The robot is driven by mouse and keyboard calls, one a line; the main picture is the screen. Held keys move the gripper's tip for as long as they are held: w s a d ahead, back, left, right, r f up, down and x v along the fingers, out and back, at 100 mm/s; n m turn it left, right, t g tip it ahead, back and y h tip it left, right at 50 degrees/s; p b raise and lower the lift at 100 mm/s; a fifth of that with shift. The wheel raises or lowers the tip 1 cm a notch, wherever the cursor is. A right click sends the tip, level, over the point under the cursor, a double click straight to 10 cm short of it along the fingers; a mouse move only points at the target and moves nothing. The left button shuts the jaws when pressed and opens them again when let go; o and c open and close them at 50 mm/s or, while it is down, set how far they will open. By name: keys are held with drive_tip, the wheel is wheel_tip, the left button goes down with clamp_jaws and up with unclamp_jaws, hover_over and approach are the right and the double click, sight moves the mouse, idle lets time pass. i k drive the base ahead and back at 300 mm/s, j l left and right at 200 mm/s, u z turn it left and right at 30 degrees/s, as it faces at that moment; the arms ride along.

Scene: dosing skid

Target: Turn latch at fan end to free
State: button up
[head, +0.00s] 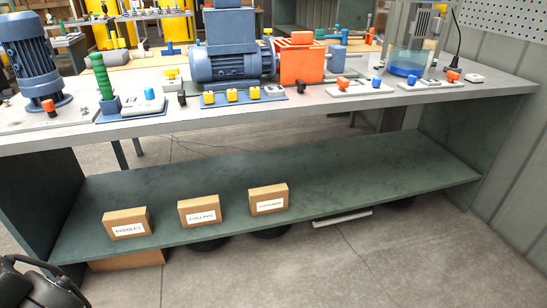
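A blue motor (228,66) stands on the bench with an orange housing (299,60) at its right end. A dark part that looks like my gripper (42,284) shows in the bottom left corner, low in front of the bench and far from the motor. Its fingers cannot be made out.
The grey bench top (150,128) carries a blue vertical motor (30,60), a green handle (103,78), yellow knobs (231,95) and a vessel with blue liquid (408,62). Three labelled boxes (198,211) sit on the green lower shelf (350,175). The floor in front is clear.

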sight(181, 96)
drive_tip(key=i+l+u, duration=0.3)
drive_tip(key=i, duration=0.4)
drive_tip(key=i+l+u, duration=0.25)
drive_tip(key=i+l, duration=0.4)
